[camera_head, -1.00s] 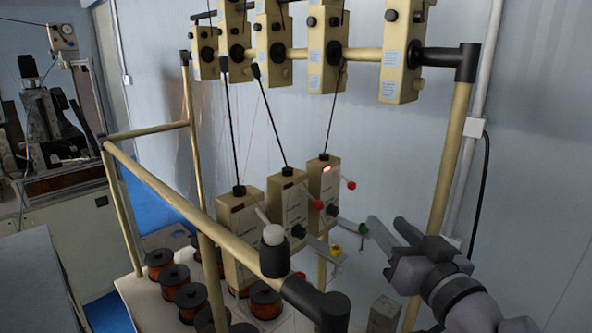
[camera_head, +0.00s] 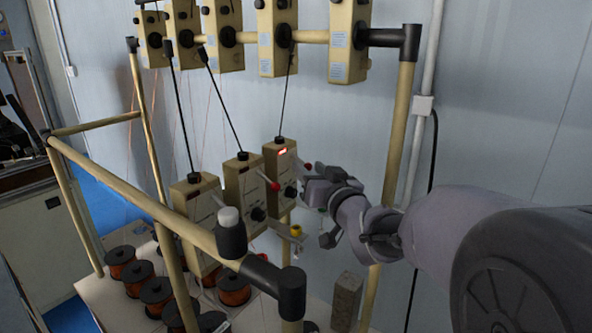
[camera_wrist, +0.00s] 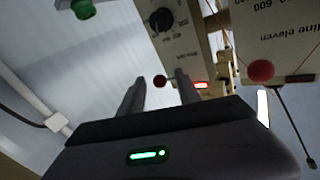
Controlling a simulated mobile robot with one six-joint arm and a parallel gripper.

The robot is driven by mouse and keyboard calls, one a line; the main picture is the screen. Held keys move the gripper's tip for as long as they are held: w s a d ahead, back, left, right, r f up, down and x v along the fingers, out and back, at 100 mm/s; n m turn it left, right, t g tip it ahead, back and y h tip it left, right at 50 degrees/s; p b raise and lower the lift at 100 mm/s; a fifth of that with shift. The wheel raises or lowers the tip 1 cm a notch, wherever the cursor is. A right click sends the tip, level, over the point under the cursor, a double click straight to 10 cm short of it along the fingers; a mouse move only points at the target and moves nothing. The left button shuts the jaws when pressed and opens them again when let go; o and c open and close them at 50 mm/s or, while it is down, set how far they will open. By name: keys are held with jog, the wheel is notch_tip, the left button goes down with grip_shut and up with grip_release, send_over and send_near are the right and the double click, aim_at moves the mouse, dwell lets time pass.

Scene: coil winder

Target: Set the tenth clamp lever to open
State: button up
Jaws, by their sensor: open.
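Three beige clamp boxes stand in a row in the head view: left (camera_head: 195,215), middle (camera_head: 243,190) and right (camera_head: 279,170). The right one has a lit red display. A red lever ball (camera_head: 275,187) shows beside the middle box. My gripper (camera_head: 305,178) is beside the right box. In the wrist view my gripper (camera_wrist: 157,82) is open, with a red lever ball (camera_wrist: 160,81) appearing between its fingertips; contact cannot be told. Another red ball (camera_wrist: 261,70) is on a box reading "line eleven" (camera_wrist: 285,35). No label for ten is readable.
A beige rail frame (camera_head: 150,200) with a black corner joint (camera_head: 278,285) stands in front. Dark spools (camera_head: 157,292) sit below left. A yellow knob (camera_head: 296,231) and a green knob (camera_wrist: 82,8) are near the boxes. An upright post (camera_head: 400,140) stands right of my gripper.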

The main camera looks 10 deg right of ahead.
grip_shut()
jog(key=shift+r, duration=0.15)
jog(key=r+n+g+h+p, duration=0.1)
jog(key=g+p, duration=0.1)
jog(key=p, duration=0.5)
jog(key=r+n+g+h+p, duration=0.1)
jog(key=r+g+p, duration=0.1)
jog(key=p, duration=0.5)
jog(key=r+n+g+h+p, duration=0.1)
jog(key=r+n+g+p, duration=0.1)
jog(key=p, duration=0.6)
jog(key=shift+a+r+g+h, duration=0.2)
jog(key=shift+g+h, duration=0.1)
jog(key=shift+g, duration=0.4)
jog(key=shift+f, duration=0.1)
